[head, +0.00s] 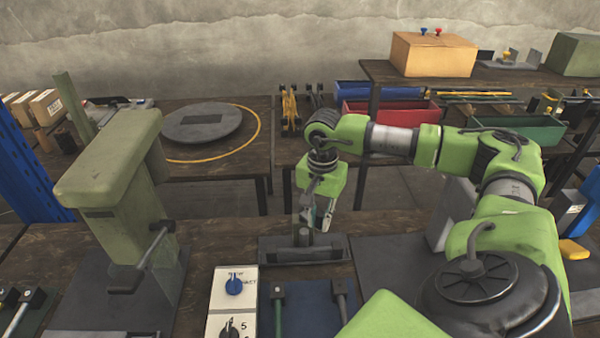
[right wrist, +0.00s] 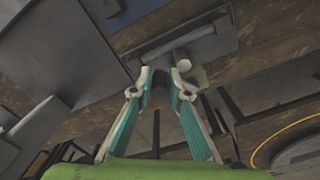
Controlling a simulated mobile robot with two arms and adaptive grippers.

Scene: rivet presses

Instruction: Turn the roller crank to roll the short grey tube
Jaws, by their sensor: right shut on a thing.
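The roller is a dark grey block (head: 280,252) on the near bench, with a short grey upright cylinder (head: 305,238) at its middle. In the right wrist view its grey body (right wrist: 215,38) and a pale round end (right wrist: 183,66) show just beyond the fingers. I cannot tell surely whether that round end is the short grey tube. My right gripper (head: 319,214) points down over the back of the roller. In the right wrist view its fingers (right wrist: 160,82) are shut on a small dark piece (right wrist: 158,93), apparently the roller crank's handle, mostly hidden. My left gripper is out of view.
A green lever press (head: 112,165) stands left of the roller. A panel with a blue knob (head: 234,284) lies in front. Flat grey plates flank the roller. Behind, another table holds a round disc (head: 202,121), with blue and red bins (head: 390,112) farther right.

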